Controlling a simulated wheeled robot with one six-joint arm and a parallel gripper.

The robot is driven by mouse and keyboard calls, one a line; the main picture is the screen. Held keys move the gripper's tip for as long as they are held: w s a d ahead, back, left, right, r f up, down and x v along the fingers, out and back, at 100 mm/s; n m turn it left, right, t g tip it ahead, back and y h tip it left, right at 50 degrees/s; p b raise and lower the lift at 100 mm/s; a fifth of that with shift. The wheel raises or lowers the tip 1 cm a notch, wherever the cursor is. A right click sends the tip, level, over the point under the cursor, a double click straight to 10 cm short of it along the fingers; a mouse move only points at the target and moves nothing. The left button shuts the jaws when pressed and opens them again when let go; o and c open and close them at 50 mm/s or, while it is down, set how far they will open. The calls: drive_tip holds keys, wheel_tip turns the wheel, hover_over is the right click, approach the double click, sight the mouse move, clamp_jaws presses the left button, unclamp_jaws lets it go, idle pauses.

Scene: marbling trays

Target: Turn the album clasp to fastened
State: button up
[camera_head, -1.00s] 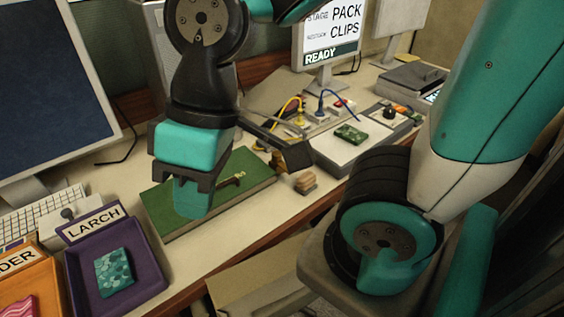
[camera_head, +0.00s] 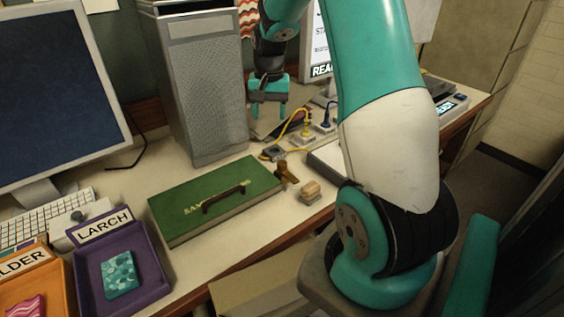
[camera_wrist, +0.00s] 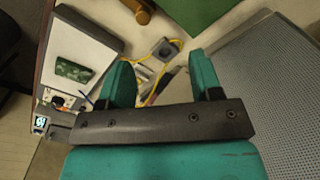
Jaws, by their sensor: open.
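The green album (camera_head: 172,215) lies flat on the desk, its gold title partly covered. A dark bar-shaped clasp (camera_head: 224,197) lies across its cover, roughly along the album's long side. Whether it is fastened I cannot tell. My gripper (camera_head: 268,112) is open and empty, up behind the album and to its right, in front of the screen and beside the computer tower. In the wrist view my gripper (camera_wrist: 161,78) has its two teal fingers apart with nothing between them. A corner of the album (camera_wrist: 190,12) shows at the top there; the clasp is out of that view.
A brown knobbed piece (camera_head: 284,173) and a wooden block (camera_head: 310,191) stand right of the album. A grey computer tower (camera_head: 197,85) rises behind it. Yellow cable (camera_head: 300,125) lies below my gripper. A purple tray (camera_head: 75,268) marked LARCH is at front left.

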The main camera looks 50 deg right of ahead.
drive_tip(key=m, duration=0.2)
hover_over(283, 163)
drive_tip(key=f, duration=0.2)
wheel_tip(283, 163, down, 17)
drive_tip(key=p, duration=0.4)
